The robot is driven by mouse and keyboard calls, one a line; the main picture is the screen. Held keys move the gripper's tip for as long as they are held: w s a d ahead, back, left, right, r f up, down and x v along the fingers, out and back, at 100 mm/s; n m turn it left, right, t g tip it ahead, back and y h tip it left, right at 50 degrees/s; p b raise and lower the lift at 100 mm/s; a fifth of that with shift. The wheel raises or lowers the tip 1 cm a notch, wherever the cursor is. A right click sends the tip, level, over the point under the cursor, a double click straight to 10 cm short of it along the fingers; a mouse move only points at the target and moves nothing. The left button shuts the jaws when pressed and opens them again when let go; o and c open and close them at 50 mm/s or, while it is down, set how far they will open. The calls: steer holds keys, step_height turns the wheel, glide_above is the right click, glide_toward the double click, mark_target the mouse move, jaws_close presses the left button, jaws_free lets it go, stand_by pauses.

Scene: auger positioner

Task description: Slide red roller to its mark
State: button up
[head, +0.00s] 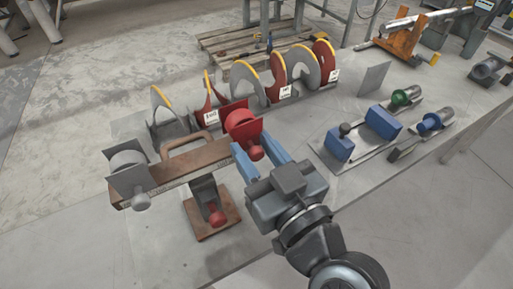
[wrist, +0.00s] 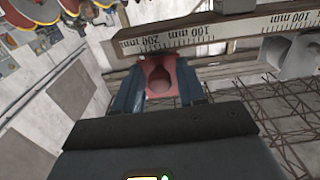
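The red roller (head: 241,122) sits at the right end of the brown rail (head: 185,168), its round red knob (head: 256,153) facing my side. My gripper (head: 253,145) is at this knob, with one blue finger on either side. In the wrist view the red roller (wrist: 160,66) shows between the fingertips (wrist: 160,92); the fingers stand apart and look clear of the knob. Above it is the rail's scale (wrist: 215,30), with 100 mm and 200 figures, the 200 near the red roller. I cannot make out a separate target mark.
A grey roller (head: 128,172) with a grey knob sits at the rail's left end. A stand with a red knob (head: 216,217) is below the rail. Auger flights (head: 275,75) stand behind. Blue blocks (head: 383,122) lie to the right. The table's front left is clear.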

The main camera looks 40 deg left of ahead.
jaws_close()
stand_by(0.3)
steer(key=s, duration=0.1)
steer(key=s+a, duration=0.1)
steer(key=s, duration=0.1)
steer(key=shift+s+a, duration=0.15)
steer(key=shift+a, duration=0.05)
steer(key=shift+o, duration=0.9)
jaws_free()
steer(key=shift+d, duration=0.1)
steer(key=b+v, duration=0.2)
steer(key=v, duration=0.5)
steer(key=shift+s+d+b, duration=0.15)
steer(key=shift+d+b, duration=0.15)
